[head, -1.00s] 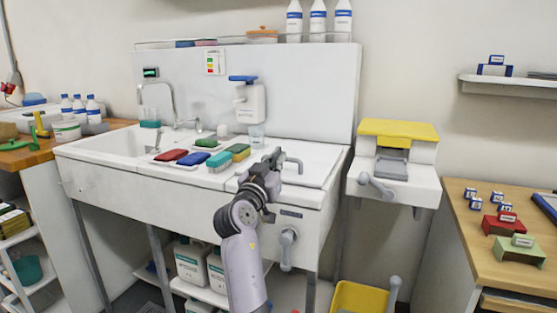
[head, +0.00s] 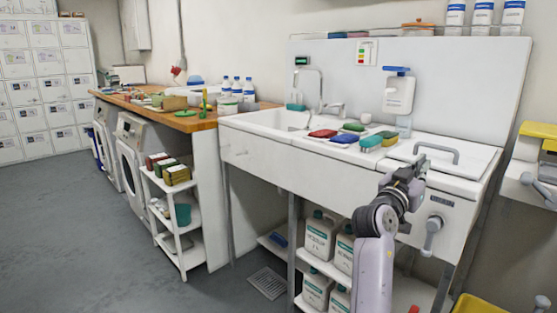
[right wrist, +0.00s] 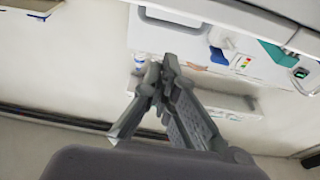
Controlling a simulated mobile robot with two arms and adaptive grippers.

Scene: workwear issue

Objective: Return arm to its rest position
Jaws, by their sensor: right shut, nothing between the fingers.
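My right gripper (head: 412,172) is in front of the sink unit in the head view, near the front edge of its right-hand lid. It is shut and empty. The right wrist view also shows the gripper (right wrist: 160,70) with its fingers together and nothing between them. My right arm comes up from the bottom of the head view. My left gripper is not in the head view.
The white sink unit (head: 258,146) holds several brushes and sponges, with jugs (head: 320,235) on a shelf below. A white shelf cart (head: 193,257) stands left of it, by a wooden counter (head: 190,122) over washing machines. The grey floor (head: 75,230) at left is clear.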

